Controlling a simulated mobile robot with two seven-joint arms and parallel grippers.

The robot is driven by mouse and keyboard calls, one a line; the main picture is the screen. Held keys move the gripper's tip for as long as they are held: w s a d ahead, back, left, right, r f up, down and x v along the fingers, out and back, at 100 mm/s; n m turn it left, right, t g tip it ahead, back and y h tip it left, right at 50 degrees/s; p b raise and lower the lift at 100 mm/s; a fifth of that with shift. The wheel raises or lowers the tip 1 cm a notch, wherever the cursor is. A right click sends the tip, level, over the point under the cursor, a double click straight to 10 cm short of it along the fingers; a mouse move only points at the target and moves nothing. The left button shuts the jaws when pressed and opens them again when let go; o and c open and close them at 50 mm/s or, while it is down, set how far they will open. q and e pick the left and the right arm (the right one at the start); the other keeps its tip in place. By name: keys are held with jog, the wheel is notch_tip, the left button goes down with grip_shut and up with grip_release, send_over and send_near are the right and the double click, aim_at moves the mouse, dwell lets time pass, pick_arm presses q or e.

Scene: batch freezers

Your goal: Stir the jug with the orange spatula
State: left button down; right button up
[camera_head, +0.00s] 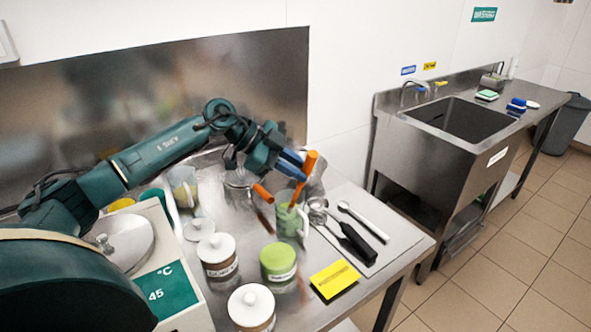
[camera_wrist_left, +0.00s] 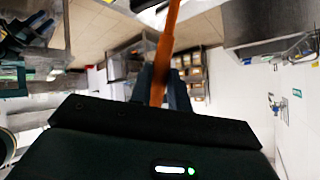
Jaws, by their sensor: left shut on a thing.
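The orange spatula (camera_head: 304,177) is tilted in the head view, its top leaning right. Its lower end reaches the mouth of a greenish jug (camera_head: 288,224), which hides its tip. My left gripper (camera_head: 294,166) is above the jug, shut on the spatula's upper part. In the left wrist view the orange handle (camera_wrist_left: 165,45) runs up from between the dark fingers (camera_wrist_left: 160,92). The jug stands upright on the steel counter. My right gripper is in neither view.
A second orange handle (camera_head: 262,193) is left of the jug. Lidded jars (camera_head: 218,262), a green-topped jar (camera_head: 278,262) and a yellow card (camera_head: 335,279) stand in front. A sink (camera_head: 460,118) is farther right.

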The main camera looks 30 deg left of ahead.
pick_arm(q)
notch_tip(320, 180, up, 6)
jog(key=s+d, duration=0.1)
jog(key=d, duration=0.1)
jog(key=shift+d, duration=0.15)
dwell(0.4)
jog(key=shift+r, duration=0.1)
dwell(0.6)
notch_tip(320, 180, up, 5)
jog(key=shift+f, duration=0.1)
dwell(0.4)
